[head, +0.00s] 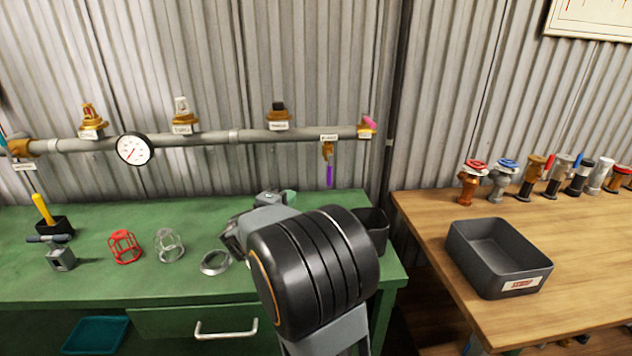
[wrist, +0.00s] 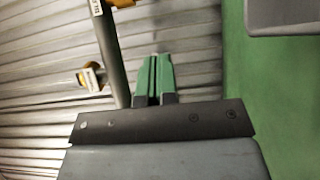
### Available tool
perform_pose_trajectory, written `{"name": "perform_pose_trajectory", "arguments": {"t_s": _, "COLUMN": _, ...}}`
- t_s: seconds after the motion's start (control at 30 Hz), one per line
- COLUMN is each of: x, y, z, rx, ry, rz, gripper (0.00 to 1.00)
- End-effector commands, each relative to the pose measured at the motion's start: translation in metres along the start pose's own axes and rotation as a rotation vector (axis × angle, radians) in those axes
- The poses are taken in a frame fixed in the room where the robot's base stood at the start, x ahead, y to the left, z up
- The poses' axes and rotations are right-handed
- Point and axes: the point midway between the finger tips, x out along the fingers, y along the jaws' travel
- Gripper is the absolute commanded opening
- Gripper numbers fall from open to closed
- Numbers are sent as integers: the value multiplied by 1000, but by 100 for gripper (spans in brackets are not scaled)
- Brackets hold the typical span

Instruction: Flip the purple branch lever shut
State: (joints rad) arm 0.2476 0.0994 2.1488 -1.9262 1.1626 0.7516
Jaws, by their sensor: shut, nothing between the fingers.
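The purple branch lever (head: 330,176) hangs straight down from a small brass valve (head: 327,150) under the grey pipe (head: 262,135), near the pipe's right end in the head view. It points across the pipe's line. I cannot make out the lever in the wrist view. My gripper (head: 290,197) is low over the green bench, below and to the left of the lever in the picture, apart from it. In the wrist view its green fingers (wrist: 155,75) are together and empty, with the pipe (wrist: 112,55) just left of them.
A dial gauge (head: 135,149) and several brass fittings sit along the pipe. The green bench (head: 190,280) holds a red cage (head: 124,247), a grey cage (head: 169,245) and a ring (head: 215,263). A dark bin (head: 372,228) stands beside my arm. A grey tray (head: 500,257) is on the wooden table.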

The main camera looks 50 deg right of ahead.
Motion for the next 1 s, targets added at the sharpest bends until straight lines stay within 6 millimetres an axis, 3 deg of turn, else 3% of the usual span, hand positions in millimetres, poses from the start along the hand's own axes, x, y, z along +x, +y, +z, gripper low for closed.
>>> {"name": "perform_pose_trajectory", "arguments": {"t_s": 0.17, "x": 14, "y": 0, "z": 1, "rx": 0, "ry": -5, "rz": 1, "gripper": 0}}
{"name": "perform_pose_trajectory", "arguments": {"t_s": 0.67, "x": 105, "y": 0, "z": 3, "rx": -1, "ry": -8, "rz": -1, "gripper": 0}}
{"name": "perform_pose_trajectory", "arguments": {"t_s": 1.0, "x": 127, "y": 0, "z": 28, "rx": 0, "ry": -6, "rz": -1, "gripper": 0}}
